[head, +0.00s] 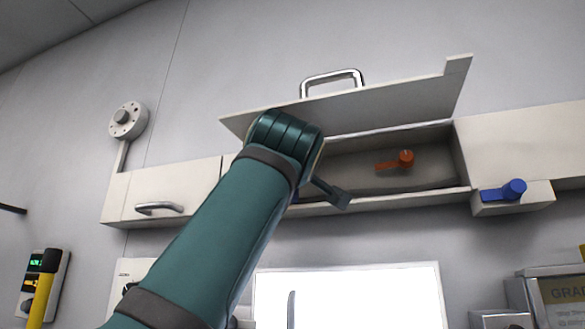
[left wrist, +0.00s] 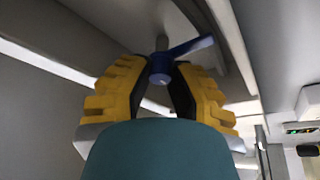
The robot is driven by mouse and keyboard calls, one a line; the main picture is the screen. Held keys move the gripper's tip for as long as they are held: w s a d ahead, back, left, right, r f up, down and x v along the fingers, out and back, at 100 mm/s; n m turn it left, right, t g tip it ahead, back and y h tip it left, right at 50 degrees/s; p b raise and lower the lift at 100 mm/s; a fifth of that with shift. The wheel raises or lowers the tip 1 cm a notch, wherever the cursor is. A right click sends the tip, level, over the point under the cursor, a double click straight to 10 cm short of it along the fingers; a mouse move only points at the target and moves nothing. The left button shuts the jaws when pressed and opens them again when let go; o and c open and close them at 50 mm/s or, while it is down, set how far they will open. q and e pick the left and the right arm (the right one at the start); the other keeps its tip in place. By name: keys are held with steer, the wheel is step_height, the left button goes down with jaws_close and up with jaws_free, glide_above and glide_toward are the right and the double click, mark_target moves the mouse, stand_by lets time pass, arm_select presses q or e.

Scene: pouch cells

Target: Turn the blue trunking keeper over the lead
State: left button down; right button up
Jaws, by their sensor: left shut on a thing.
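My left gripper (left wrist: 160,77) has its yellow fingers on either side of a blue keeper (left wrist: 162,64) in the left wrist view, shut on its round hub. The keeper's blue lever points right and upward there. In the head view my green left arm covers the gripper and most of that keeper. A small dark grey piece shows just right of the wrist; I cannot tell what it is. Another blue keeper (head: 505,191) sits on a block at the right end of the trunking opening. I cannot make out the lead clearly. My right gripper is not in view.
The trunking lid (head: 385,102) is raised, with a chrome handle (head: 332,78) behind it. An orange-red lever (head: 397,161) is inside the open trunking. A closed trunking section (head: 190,187) lies left. A bright white panel (head: 350,298) is below. A grey dial (head: 128,120) is upper left.

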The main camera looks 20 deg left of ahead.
arm_select(q)
steer(key=shift+n+y, duration=0.3)
steer(key=shift+n, duration=0.3)
stand_by(0.4)
steer(key=c, duration=1.1)
jaws_free()
steer(key=shift+w+g, duration=0.1)
steer(key=shift+g, duration=0.2)
steer(key=shift+o, duration=0.2)
steer(key=shift+m, duration=0.5)
